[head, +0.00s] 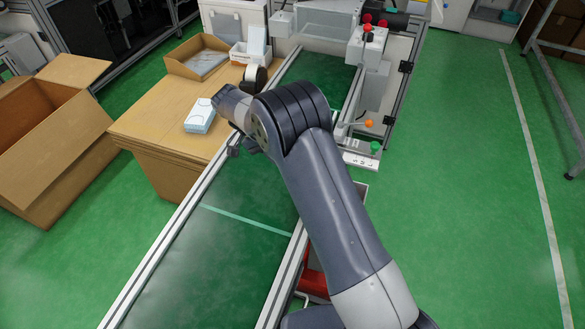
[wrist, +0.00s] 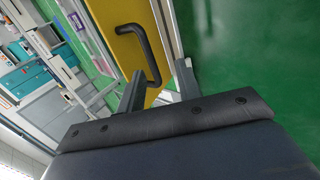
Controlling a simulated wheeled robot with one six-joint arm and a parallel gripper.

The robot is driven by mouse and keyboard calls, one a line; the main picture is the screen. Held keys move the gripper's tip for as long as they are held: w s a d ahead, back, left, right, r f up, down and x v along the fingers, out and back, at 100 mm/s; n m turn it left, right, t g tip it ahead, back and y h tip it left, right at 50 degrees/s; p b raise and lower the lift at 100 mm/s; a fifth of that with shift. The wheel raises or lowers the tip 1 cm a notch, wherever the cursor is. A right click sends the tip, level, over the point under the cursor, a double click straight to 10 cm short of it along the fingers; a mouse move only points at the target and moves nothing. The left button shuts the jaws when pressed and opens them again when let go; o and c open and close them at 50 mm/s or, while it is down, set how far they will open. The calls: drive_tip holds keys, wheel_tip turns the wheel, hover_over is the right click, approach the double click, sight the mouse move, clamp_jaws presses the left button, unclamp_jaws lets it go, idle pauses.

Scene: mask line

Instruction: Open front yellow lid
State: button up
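In the wrist view the yellow lid (wrist: 127,45) is a flat yellow panel beside a metal frame. Its black bar handle (wrist: 147,52) curves outward from the panel. My gripper (wrist: 159,84) has its two grey fingers apart, with the lower end of the handle showing between or just beyond them. I cannot tell whether a finger touches the handle. The lid looks shut, but its edges are partly out of view. In the head view I cannot make out the yellow lid, and my arm hides most of the gripper.
In the head view a green conveyor (head: 215,245) with metal rails runs beneath my arm. A wooden table (head: 150,120) at left bears a white-blue pack (head: 200,116) and a cardboard tray (head: 198,58). An open carton (head: 50,140) stands further left. Green floor (head: 470,200) is clear at right.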

drive_tip(key=shift+v, duration=2.5)
drive_tip(key=shift+d, duration=0.1)
drive_tip(key=x, duration=1)
drive_tip(key=shift+d+f, duration=0.2)
drive_tip(key=shift+d, duration=0.1)
drive_tip(key=shift+s+r, duration=0.1)
drive_tip(key=shift+s, duration=0.05)
